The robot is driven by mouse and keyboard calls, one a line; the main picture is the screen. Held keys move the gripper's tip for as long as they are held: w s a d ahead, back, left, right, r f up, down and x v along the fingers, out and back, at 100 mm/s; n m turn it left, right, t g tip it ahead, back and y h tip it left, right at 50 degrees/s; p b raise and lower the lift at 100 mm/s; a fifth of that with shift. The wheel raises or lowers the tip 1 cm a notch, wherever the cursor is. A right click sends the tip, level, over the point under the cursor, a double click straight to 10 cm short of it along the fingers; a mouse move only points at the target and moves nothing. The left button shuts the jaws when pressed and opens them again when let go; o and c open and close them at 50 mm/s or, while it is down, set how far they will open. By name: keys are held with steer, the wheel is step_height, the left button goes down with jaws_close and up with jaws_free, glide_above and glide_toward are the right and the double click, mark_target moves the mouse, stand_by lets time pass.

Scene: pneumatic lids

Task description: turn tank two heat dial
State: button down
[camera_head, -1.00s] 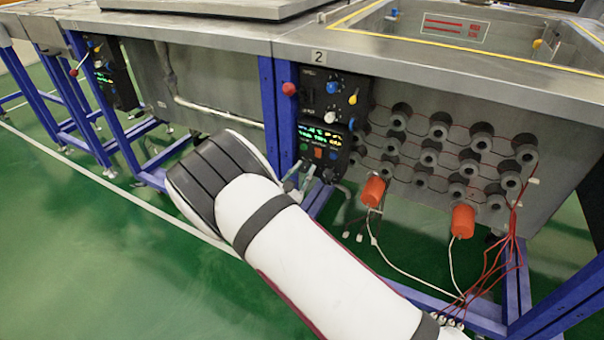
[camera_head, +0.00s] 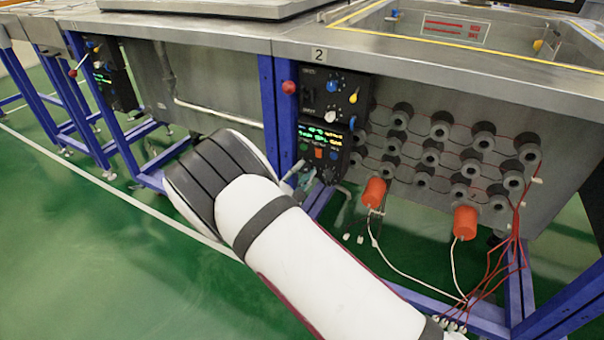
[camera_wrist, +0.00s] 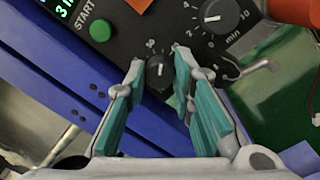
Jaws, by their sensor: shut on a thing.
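The tank two control panel (camera_head: 334,97) hangs under the "2" label on the front of the bench. In the wrist view a small black dial with a white pointer line (camera_wrist: 159,69) sits low on the panel, near a "30" mark. My gripper (camera_wrist: 160,62) has teal-padded fingers, one on each side of this dial, and is shut on it. In the head view my gripper (camera_head: 301,176) is at the panel's lower edge, and my wrist partly hides it; the held dial cannot be made out there.
A green START button (camera_wrist: 100,30) is at upper left. Blue frame posts (camera_head: 284,125) stand left of the panel. Orange plugs (camera_head: 374,192) with loose wires hang to the right.

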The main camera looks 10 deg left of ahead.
steer(key=shift+f, duration=0.1)
steer(key=c, duration=1.6)
jaws_free()
steer(key=shift+c, duration=0.2)
steer(key=v, duration=1.2)
steer(key=shift+a, duration=0.1)
